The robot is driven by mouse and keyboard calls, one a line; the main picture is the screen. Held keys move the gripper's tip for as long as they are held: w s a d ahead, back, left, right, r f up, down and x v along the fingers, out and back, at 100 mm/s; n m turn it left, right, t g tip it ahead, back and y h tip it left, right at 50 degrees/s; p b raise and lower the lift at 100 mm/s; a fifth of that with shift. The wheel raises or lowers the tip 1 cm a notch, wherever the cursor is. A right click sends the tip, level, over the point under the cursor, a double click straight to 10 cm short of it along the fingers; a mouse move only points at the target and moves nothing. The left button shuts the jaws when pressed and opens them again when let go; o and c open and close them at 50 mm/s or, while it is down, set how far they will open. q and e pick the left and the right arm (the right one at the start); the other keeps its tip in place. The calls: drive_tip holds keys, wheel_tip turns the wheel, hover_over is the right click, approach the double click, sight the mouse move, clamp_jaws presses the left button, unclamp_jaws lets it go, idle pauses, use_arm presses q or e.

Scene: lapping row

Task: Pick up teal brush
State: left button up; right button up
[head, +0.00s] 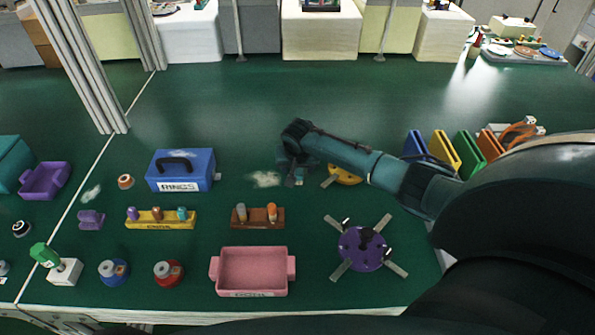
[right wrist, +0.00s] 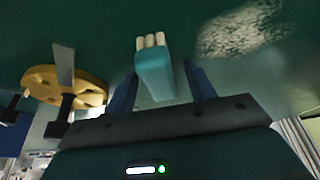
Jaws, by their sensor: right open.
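The teal brush (right wrist: 155,75), a teal block with several cream tips at its end, shows in the right wrist view. It lies between the two fingers of my right gripper (right wrist: 161,90), which is open with a finger on each side. I cannot tell whether either finger touches it. In the head view my right gripper (head: 293,178) is low over the green table, and the brush is hidden or not distinct under it. My left gripper is not in view.
A yellow disc with arms (head: 345,174) is close right of the gripper, also in the wrist view (right wrist: 68,88). A pale patch (head: 265,179) and blue box (head: 181,170) are left. A brown rack (head: 257,224), pink tray (head: 253,270) and purple disc (head: 362,250) are nearer.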

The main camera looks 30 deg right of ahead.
drive_tip(key=shift+c, duration=0.5)
drive_tip(key=c, duration=1)
drive_tip(key=shift+o, duration=0.2)
wheel_tip(320, 180, up, 10)
drive_tip(key=shift+r, duration=0.1)
drive_tip(key=o, duration=0.4)
drive_tip(key=c, duration=0.3)
